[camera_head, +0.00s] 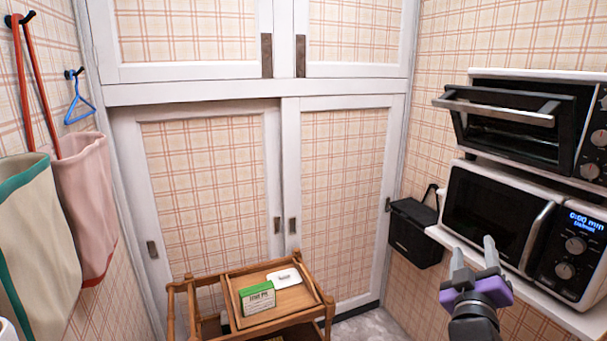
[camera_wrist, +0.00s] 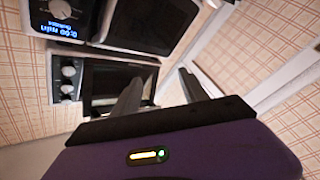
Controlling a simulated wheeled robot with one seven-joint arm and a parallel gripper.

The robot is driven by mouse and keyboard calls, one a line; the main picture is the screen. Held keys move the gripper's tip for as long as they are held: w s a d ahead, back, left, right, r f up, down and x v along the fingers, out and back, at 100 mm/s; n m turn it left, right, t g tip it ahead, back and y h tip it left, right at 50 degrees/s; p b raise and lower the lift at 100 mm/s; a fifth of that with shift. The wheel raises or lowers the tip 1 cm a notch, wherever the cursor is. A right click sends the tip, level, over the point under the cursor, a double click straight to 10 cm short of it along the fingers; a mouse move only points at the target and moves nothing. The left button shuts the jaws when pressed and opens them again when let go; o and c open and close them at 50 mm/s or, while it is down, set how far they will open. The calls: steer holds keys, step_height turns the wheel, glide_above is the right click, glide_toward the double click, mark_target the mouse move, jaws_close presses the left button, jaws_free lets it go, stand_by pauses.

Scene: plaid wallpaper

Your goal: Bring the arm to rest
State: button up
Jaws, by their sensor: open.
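My gripper (camera_head: 474,256) is in the lower right of the head view, with its purple body and two grey fingers pointing up. The fingers stand apart with nothing between them. It is in front of the microwave (camera_head: 494,215), and I cannot tell the exact gap to it. In the wrist view my gripper (camera_wrist: 158,90) also shows open and empty, with the microwave and toaster oven beyond it in a tilted view.
The toaster oven (camera_head: 513,120) sits above the microwave, its door partly open. A white shelf (camera_head: 560,312) runs under the microwave. A wooden cart (camera_head: 318,291) holds a green-and-white box (camera_head: 257,298). A black box (camera_head: 412,232) hangs on the wall. Bags hang at left.

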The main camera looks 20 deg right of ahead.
steer(key=s+a+f+n+t+y, duration=0.25)
steer(key=s+a+f+y, duration=0.2)
steer(key=a, duration=0.55)
steer(key=s+a+f+n+t+y, duration=0.1)
steer(key=s+a+f+t+y, duration=0.25)
steer(key=a+f+y, duration=0.45)
steer(key=s+a+f+g, duration=0.1)
steer(key=s+a, duration=0.3)
steer(key=s, duration=0.4)
steer(key=s+a+f+m+g+y, duration=0.1)
steer(key=s+a, duration=0.4)
steer(key=s, duration=0.3)
steer(key=s+a+f+m+g+y, duration=0.1)
steer(key=s+a+g, duration=0.1)
steer(key=s+a, duration=0.3)
steer(key=s, duration=0.3)
steer(key=shift+s+f, duration=0.15)
steer(key=shift+f, duration=0.25)
steer(key=shift+a+y, duration=0.1)
steer(key=shift+y, duration=0.15)
